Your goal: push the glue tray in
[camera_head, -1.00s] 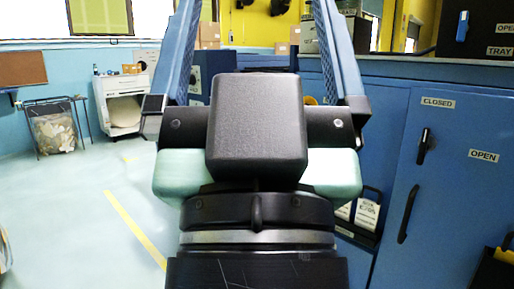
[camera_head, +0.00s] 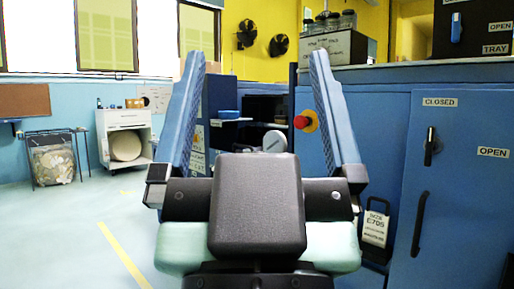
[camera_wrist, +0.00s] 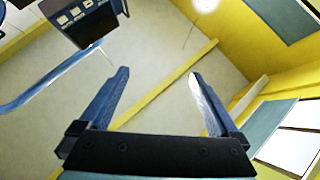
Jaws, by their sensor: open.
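I cannot identify the glue tray for certain. A black unit (camera_head: 472,24) at the upper right has a blue handle and labels reading OPEN and TRAY. My gripper (camera_head: 257,58) is open, with two blue fingers well apart and nothing between them.
A red button (camera_head: 303,122) on a yellow base is on the cabinet beside the right finger. Blue cabinet doors (camera_head: 455,215) with black handles fill the right. A black holder with a white card (camera_head: 375,228) hangs there. Floor at left is clear around a yellow line (camera_head: 124,256).

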